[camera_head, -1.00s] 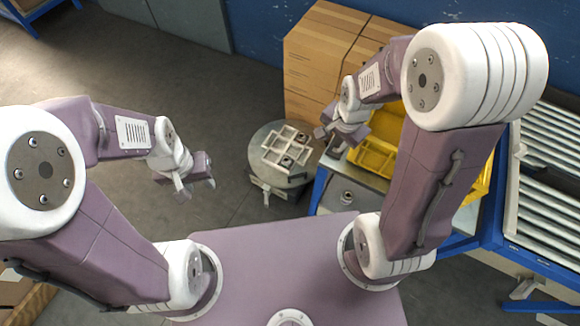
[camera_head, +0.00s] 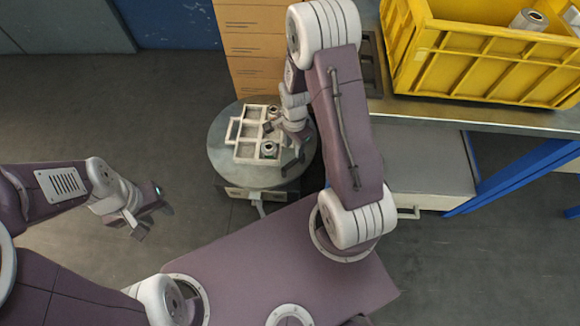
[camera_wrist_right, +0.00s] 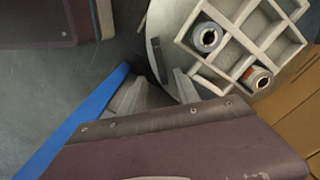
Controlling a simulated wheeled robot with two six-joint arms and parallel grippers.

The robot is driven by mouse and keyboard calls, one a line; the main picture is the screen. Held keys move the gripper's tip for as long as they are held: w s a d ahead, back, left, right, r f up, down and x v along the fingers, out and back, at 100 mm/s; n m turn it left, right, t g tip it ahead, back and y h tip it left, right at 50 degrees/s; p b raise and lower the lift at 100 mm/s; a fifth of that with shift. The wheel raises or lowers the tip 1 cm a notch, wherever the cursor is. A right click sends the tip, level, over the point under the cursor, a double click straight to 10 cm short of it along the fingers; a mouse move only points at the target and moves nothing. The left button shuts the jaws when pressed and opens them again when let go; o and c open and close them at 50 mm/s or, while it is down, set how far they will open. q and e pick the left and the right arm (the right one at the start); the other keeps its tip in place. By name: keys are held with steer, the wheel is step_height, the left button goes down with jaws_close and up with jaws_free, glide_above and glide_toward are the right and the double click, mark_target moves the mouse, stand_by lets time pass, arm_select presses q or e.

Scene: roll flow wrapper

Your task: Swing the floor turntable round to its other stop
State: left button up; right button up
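The floor turntable (camera_head: 222,160) is a round grey disc on a low base, left of my right arm. A white compartment tray (camera_head: 238,129) lies on it and holds two metal rolls. My right gripper (camera_head: 283,143) is over the tray's right side in the head view, partly hiding it. In the right wrist view the open, empty fingers (camera_wrist_right: 158,88) point at the rim of the turntable (camera_wrist_right: 168,22), with the tray (camera_wrist_right: 236,42) beyond; contact cannot be told. My left gripper (camera_head: 149,219) is open and empty over bare floor, left of the turntable.
Stacked cardboard boxes (camera_head: 240,45) stand right behind the turntable. A workbench (camera_head: 470,116) with a yellow crate (camera_head: 480,65) is to the right, with blue legs (camera_head: 510,178). The floor (camera_head: 110,110) to the left is clear.

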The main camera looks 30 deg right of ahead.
mark_target(293, 161)
step_height(293, 161, down, 9)
steer(key=b, duration=0.7)
steer(key=shift+f, duration=0.1)
jaws_close()
stand_by(1.0)
